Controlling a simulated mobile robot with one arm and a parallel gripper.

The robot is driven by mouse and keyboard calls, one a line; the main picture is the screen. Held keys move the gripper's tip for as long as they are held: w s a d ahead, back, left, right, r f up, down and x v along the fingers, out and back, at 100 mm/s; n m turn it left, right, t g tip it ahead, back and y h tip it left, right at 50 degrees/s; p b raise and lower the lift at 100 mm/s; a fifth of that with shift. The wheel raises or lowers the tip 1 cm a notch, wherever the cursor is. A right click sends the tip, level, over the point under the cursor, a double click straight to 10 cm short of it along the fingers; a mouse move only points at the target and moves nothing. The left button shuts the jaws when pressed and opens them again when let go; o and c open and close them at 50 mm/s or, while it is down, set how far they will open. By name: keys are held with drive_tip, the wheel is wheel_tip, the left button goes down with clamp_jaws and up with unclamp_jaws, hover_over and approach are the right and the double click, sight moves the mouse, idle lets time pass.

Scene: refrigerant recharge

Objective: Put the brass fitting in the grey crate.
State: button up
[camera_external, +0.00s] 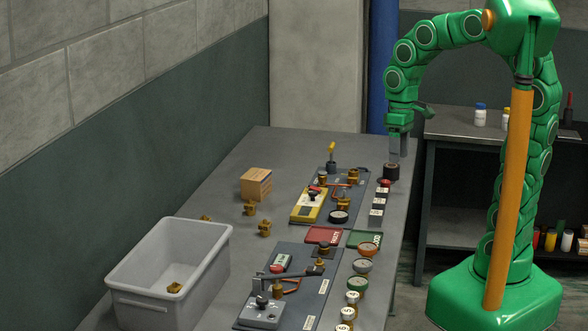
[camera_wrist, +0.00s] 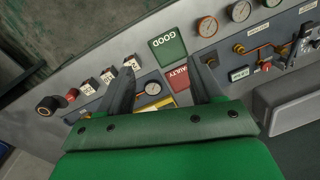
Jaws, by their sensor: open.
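The grey crate (camera_external: 214,262) stands at the table's left front. One small brass fitting (camera_external: 174,287) lies inside it on the floor. Two more brass fittings, one (camera_external: 249,208) by the cardboard box and one (camera_external: 265,228) nearer the front, stand loose on the table right of the crate. Part of another brass piece (camera_external: 206,218) shows behind the crate's far rim. My gripper (camera_external: 397,150) is above the table's far right edge, well away from the crate, over a dark round knob. Its fingers are open and apart in the wrist view (camera_wrist: 163,82), with nothing held between them.
A cardboard box (camera_external: 256,184) stands behind the loose fittings. Two panels with valves and gauges (camera_external: 325,205) (camera_external: 290,285) fill the table's middle. Red (camera_external: 324,235) and green (camera_external: 364,239) mats, loose gauges and labelled blocks line the right side. Bare table lies between crate and panels.

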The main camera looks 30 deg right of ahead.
drive_tip(key=s+d+f+m, duration=0.1)
drive_tip(key=s+d+m, duration=0.2)
drive_tip(key=s+d, duration=0.3)
drive_tip(key=s+d+f+m, duration=0.2)
drive_tip(key=s+d, duration=0.3)
drive_tip(key=s, duration=0.5)
drive_tip(key=shift+s+d+f+m+g+h, duration=0.2)
drive_tip(key=shift+s+d+m+g+h, duration=0.2)
drive_tip(key=shift+m, duration=0.1)
